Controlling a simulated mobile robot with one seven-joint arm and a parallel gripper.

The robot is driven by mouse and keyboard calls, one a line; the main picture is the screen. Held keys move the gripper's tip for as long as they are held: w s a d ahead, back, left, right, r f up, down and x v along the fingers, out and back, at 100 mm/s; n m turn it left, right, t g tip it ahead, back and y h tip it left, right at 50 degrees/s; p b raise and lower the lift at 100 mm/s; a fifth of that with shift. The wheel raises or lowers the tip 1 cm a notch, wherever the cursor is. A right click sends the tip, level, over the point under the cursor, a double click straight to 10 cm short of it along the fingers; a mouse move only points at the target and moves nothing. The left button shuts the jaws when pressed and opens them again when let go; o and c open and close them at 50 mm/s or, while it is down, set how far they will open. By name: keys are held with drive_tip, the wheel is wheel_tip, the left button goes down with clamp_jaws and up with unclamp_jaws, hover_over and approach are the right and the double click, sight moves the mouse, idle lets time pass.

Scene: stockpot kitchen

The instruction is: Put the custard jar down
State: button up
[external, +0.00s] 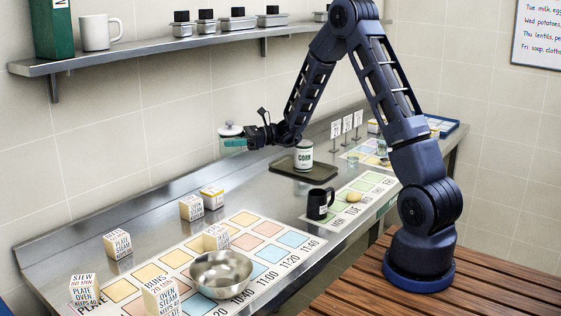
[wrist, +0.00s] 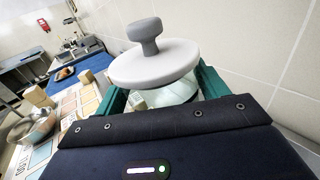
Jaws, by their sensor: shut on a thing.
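The custard jar, a pale jar with a grey-white knobbed lid (external: 231,130), is held by my gripper (external: 238,143). In the wrist view the round lid (wrist: 155,68) fills the middle, with a little of the glassy body (wrist: 182,93) showing below it. The green fingers of my gripper (wrist: 160,95) are shut around the body, one on each side. The jar looks upright and above the back of the steel counter (external: 150,220), left of a dark tray (external: 285,172). Its label and base are hidden.
A corn can (external: 303,156) stands on the tray. A black mug (external: 320,204), a steel bowl (external: 221,273) and several labelled boxes (external: 191,208) stand on the counter, some on a coloured time chart (external: 270,228). A wall shelf (external: 150,58) runs above. The counter left of the tray looks clear.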

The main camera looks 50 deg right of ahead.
wheel_tip(320, 180, down, 15)
drive_tip(key=shift+f, duration=0.15)
idle(0.5)
drive_tip(key=shift+f, duration=0.1)
drive_tip(key=o, duration=1.2)
